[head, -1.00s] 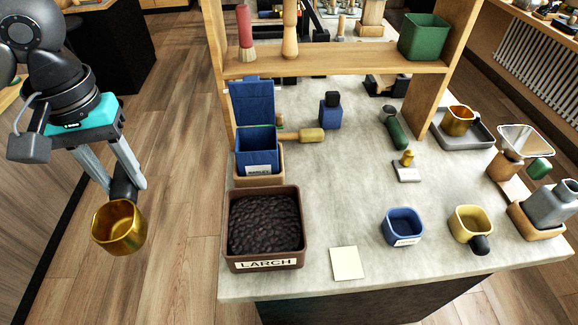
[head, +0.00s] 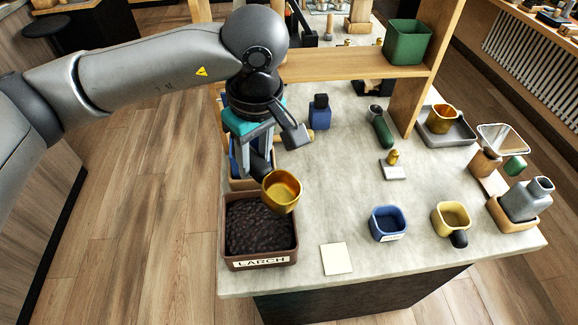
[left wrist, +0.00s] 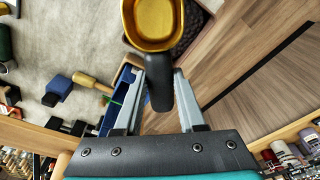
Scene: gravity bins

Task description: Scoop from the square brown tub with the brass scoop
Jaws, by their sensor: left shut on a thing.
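The square brown tub (head: 227,250) stands at the counter's near left corner, labelled LARCH and filled with dark granules. My left gripper (head: 256,165) is shut on the black handle of the brass scoop (head: 281,191). The scoop hangs above the tub's back right part, its bowl looking empty. In the left wrist view the scoop (left wrist: 153,22) is at the top centre, its black handle between the fingers (left wrist: 158,90). The tub's granules show only partly behind it there. My right gripper is not in view.
A blue bin (head: 236,160) behind the tub is mostly hidden by my gripper. A wooden shelf (head: 340,66) crosses above the counter. A blue cup (head: 388,224), a yellow scoop (head: 451,217) and a pale card (head: 336,259) lie to the right.

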